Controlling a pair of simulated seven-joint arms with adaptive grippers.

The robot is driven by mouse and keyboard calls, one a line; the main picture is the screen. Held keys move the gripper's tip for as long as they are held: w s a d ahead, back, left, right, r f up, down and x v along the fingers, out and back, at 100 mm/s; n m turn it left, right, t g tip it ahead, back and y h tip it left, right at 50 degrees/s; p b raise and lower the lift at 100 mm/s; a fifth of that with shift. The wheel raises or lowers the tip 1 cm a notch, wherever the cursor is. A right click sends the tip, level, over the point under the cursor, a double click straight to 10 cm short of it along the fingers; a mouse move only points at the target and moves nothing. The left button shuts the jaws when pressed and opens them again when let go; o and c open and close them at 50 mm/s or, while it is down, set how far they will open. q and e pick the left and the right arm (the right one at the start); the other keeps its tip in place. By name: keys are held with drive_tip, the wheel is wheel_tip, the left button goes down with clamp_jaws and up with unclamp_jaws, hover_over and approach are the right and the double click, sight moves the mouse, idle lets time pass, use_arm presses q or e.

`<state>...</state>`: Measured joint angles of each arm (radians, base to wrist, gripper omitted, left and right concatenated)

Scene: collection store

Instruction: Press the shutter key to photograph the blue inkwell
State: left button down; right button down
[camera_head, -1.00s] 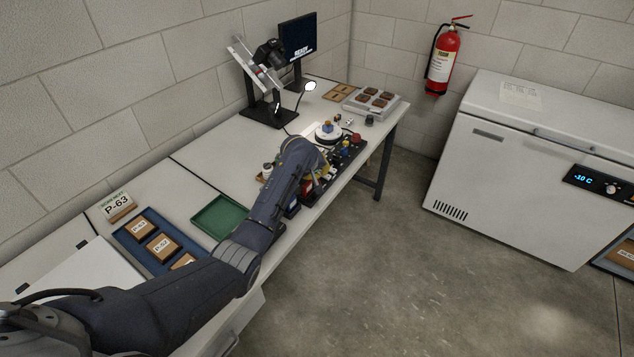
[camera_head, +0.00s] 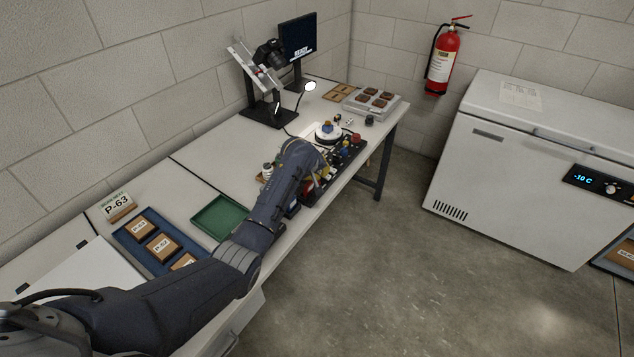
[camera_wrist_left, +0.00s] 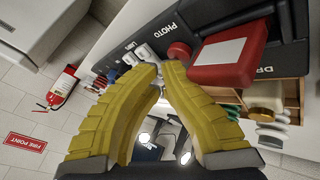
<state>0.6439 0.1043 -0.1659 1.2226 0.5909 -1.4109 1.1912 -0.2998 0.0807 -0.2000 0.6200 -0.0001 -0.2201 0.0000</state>
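The blue inkwell (camera_head: 327,126) stands on a round white stand on the bench in the head view. My arm hides part of the panel in the head view.
A camera on a stand (camera_head: 268,55) and a monitor reading "READY" (camera_head: 298,37) stand at the back. A green tray (camera_head: 217,217) and a blue tray with labelled blocks (camera_head: 130,236) lie nearer. A grey tray (camera_head: 352,103) holds several dark pieces at the far end.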

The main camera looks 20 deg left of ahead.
use_arm(q)
drive_tip(key=shift+s+f, duration=0.25)
drive_tip(key=shift+f, duration=0.65)
idle(0.4)
drive_tip(key=shift+r, duration=0.2)
drive_tip(key=shift+a+r, duration=0.1)
drive_tip(key=shift+r, duration=0.65)
drive_tip(key=shift+r, duration=0.1)
drive_tip(key=shift+w+r, duration=0.15)
drive_tip(key=shift+r, duration=2.5)
drive_tip(key=shift+f, duration=0.1)
